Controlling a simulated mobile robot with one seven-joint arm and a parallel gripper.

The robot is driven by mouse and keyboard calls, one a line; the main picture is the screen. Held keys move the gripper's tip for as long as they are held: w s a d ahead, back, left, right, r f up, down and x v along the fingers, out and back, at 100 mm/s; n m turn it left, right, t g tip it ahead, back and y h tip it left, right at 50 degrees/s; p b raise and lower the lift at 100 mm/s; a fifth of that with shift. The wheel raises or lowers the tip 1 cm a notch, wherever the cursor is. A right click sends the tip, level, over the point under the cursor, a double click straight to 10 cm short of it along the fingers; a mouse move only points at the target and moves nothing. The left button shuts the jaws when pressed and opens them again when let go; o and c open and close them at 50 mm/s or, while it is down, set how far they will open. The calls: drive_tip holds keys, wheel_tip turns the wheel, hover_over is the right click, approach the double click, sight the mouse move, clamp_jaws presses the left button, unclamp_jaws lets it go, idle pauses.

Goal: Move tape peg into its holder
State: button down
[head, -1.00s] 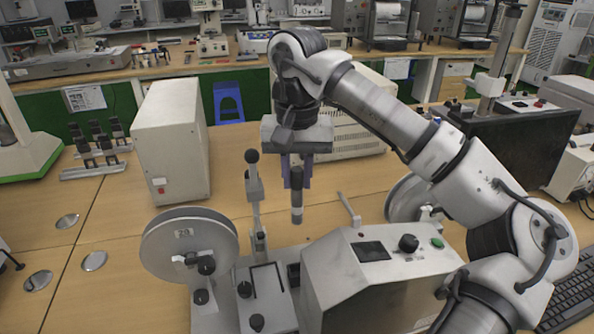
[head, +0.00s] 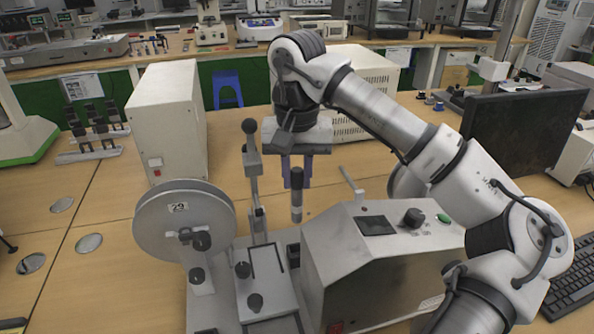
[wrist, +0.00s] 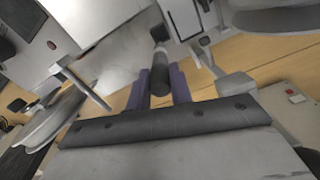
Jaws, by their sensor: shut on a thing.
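The peg (head: 297,208), a slim upright cylinder with a dark top and pale lower end, hangs between the purple fingers of my gripper (head: 296,184). My gripper is shut on it, pointing down, above the bench beside the grey machine. In the wrist view the peg (wrist: 161,68) shows between both fingers of my gripper (wrist: 160,82), its pale end pointing away. A rack (head: 92,155) with several dark upright pieces stands at the left of the bench. I cannot tell for sure which part is the peg's holder.
Below and around the peg is the grey tape machine (head: 335,255), with a reel (head: 165,222) at left and a tall lever (head: 252,165) close left of my gripper. A white box (head: 165,120) stands behind at left. Bare bench (head: 100,275) lies at front left.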

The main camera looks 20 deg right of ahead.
sight(297, 206)
drive_tip(key=shift+f+b, duration=2.7)
drive_tip(key=shift+f, duration=1.1)
